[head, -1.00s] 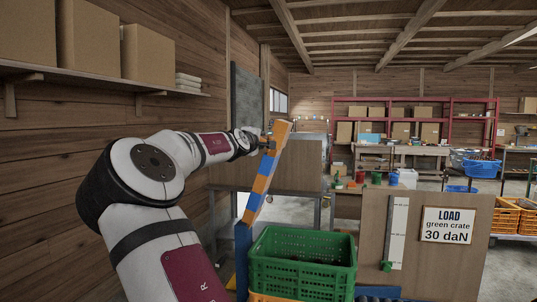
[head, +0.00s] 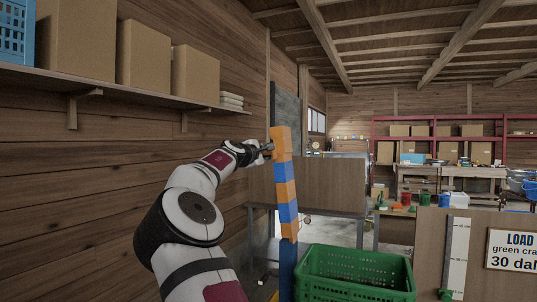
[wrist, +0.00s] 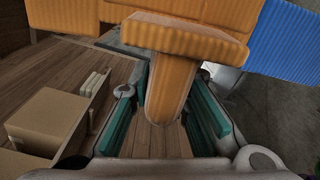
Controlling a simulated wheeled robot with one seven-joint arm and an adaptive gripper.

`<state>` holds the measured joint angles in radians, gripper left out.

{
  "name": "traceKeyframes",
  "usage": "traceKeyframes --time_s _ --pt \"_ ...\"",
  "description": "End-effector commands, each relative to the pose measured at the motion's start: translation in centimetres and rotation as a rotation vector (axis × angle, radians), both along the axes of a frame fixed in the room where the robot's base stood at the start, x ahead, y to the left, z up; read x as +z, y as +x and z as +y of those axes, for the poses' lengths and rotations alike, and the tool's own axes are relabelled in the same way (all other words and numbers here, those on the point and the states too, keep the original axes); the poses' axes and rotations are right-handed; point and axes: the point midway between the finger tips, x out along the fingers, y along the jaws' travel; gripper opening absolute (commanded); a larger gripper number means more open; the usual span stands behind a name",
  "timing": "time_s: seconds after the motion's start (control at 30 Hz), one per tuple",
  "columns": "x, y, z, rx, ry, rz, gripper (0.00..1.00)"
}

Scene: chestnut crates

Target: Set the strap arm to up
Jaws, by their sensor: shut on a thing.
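The strap arm (head: 286,190) is a long bar banded in orange and blue. It rises from a blue post (head: 287,265) left of the green crate and stands close to upright, its top leaning slightly left. My gripper (head: 267,148) is at its top orange end, on the left side. In the wrist view, an orange peg (wrist: 168,95) projects from the strap arm (wrist: 185,38) down between the teal finger pads of my gripper (wrist: 166,115), which is shut on it. The fingertips are partly hidden behind the orange head of the peg.
A green crate (head: 355,254) stands right of the post. Beside it are a board with a white scale (head: 458,250) and a load sign (head: 515,250) reading 30 daN. A wooden wall and a shelf (head: 130,88) with cardboard boxes run along the left.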

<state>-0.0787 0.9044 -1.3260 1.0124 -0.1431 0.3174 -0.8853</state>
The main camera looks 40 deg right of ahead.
Motion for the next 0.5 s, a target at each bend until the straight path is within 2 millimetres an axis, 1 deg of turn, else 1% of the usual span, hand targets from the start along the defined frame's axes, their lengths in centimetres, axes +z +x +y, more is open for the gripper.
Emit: traceKeyframes --time_s 0.23,0.27,0.3,0.33,0.37,0.5 --pt "0.13 0.11 0.09 0.004 -0.003 -0.001 0.00" --pt "0.13 0.10 0.09 0.004 -0.003 -0.001 0.19" --pt "0.13 0.10 0.09 0.004 -0.003 -0.001 0.28" --pt "0.12 0.09 0.08 0.004 -0.002 -0.002 0.35" --pt "0.10 0.08 0.06 0.004 -0.001 -0.002 0.38" --pt "0.04 0.04 0.03 0.003 -0.001 -0.001 0.38"
